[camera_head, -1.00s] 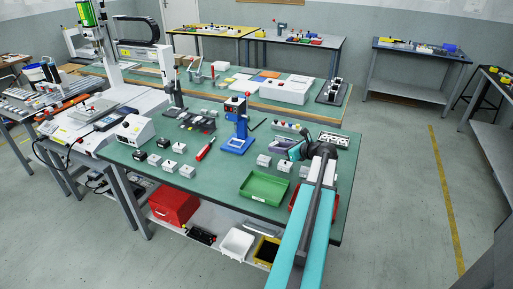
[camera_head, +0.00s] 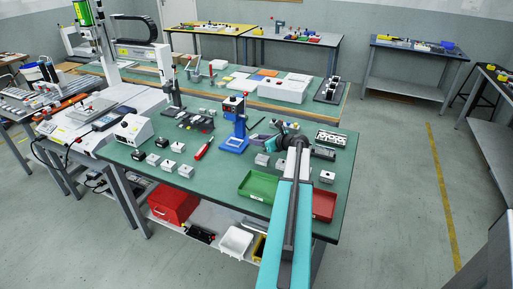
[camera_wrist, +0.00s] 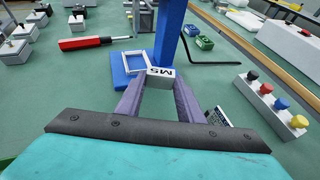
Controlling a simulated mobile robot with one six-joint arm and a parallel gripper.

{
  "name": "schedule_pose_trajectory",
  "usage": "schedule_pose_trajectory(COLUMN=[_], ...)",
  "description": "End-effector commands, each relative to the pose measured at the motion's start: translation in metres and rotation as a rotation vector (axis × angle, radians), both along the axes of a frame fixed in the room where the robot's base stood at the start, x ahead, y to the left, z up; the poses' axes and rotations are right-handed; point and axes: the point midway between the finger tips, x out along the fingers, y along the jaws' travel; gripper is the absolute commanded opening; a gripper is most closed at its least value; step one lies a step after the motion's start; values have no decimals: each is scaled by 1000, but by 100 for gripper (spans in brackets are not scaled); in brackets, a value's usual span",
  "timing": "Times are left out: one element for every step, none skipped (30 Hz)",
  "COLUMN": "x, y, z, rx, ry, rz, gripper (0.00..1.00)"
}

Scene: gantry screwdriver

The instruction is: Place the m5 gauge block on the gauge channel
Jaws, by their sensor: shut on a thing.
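In the wrist view the gauge block (camera_wrist: 160,76), grey and white and marked M5, sits between the tips of my gripper (camera_wrist: 158,84). The gripper's purple fingers are shut on it. Just beyond is the blue base (camera_wrist: 118,72) of a press-like stand. A white open frame (camera_wrist: 124,61) lies on that base, next to the block in the picture. I cannot tell whether this frame is the gauge channel, or whether the block touches it. In the head view my gripper (camera_head: 258,138) is right of the blue stand (camera_head: 236,125); the block is too small to make out there.
The blue upright (camera_wrist: 171,32) rises close to my fingers. A red screwdriver (camera_wrist: 84,43) lies left of the base. A white block with coloured knobs (camera_wrist: 274,106) stands right. Green (camera_head: 258,186) and red trays (camera_head: 323,206) are near the table's front edge.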

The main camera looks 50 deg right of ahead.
Motion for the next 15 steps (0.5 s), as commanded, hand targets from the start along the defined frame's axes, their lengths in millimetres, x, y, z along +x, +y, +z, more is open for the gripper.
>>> schedule_pose_trajectory(x=[0,0,0,0,0,0,0,0,0,0,0,0,0,0,0], y=[0,0,0,0,0,0,0,0,0,0,0,0,0,0,0], z=[0,-1,-2,-4,-6,-9,-12,-16,-20,-23,-26,-29,-31,-32,-34], rx=[0,0,1,1,1,1,1,1,2,3,2,1,0,0,0], ry=[-1,-1,-1,0,0,-1,-1,-1,0,0,0,0,0,0,-1], rz=[0,0,0,0,0,0,0,1,0,0,0,1,1,1,1], gripper=[2,2,2,2,2,2,2,2,2,2,2,2,2,2,2])
